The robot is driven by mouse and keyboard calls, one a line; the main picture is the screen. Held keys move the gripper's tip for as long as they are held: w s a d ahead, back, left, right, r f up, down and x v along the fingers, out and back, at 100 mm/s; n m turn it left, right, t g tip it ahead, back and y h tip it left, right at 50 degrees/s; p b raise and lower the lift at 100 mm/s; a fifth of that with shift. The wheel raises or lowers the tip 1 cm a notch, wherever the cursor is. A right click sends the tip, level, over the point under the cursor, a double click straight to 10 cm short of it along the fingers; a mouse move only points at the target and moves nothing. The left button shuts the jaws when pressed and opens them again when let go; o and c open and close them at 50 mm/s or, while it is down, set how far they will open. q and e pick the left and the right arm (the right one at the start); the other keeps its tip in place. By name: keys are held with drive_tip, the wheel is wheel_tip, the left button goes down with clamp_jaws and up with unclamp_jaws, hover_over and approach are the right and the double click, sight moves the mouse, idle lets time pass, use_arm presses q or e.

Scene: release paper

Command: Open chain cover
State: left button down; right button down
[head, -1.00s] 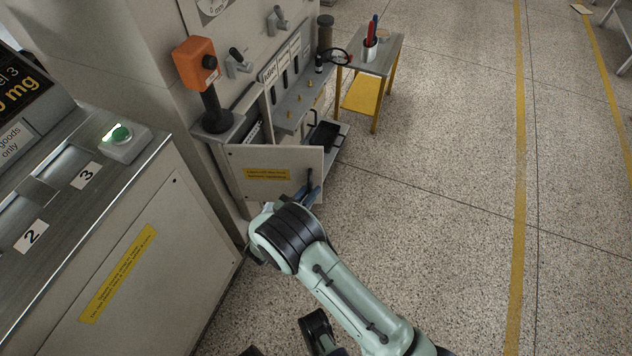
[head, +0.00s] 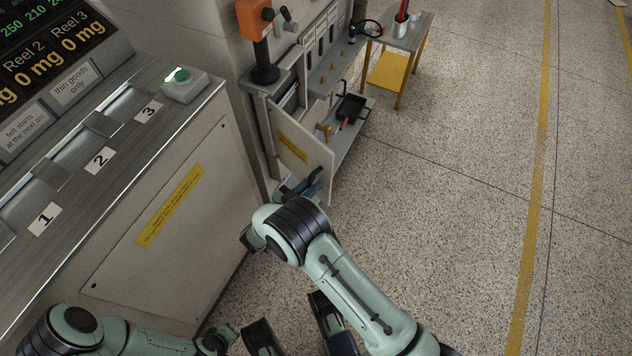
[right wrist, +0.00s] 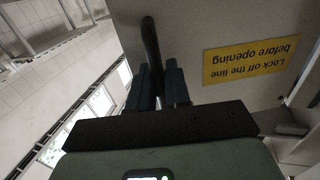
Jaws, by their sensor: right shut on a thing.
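The chain cover (head: 318,160) is a pale hinged panel with a yellow label, low on the front of the machine. It stands swung out at an angle, with the space behind it showing. In the right wrist view the cover (right wrist: 190,25) fills the upper right, and its label reads "Lock off the line before opening" upside down. My right gripper (head: 308,183) is at the cover's outer side, with its fingers (right wrist: 160,85) shut on the dark bar handle (right wrist: 151,45). My left arm (head: 75,325) is at the bottom left; its finger opening is unclear.
Behind the cover are a black tray (head: 350,106) and a red-handled item (head: 344,124). An orange control box (head: 254,18) stands above on a post. A counter with numbered slots (head: 75,165) lies left. A small yellow-shelved table (head: 388,70) stands beyond. The speckled floor to the right is clear.

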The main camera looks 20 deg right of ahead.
use_arm(q)
drive_tip(key=shift+a, duration=0.15)
use_arm(e)
drive_tip(key=shift+s+a, duration=0.1)
drive_tip(key=shift+a, duration=0.3)
drive_tip(key=c, duration=1.3)
unclamp_jaws()
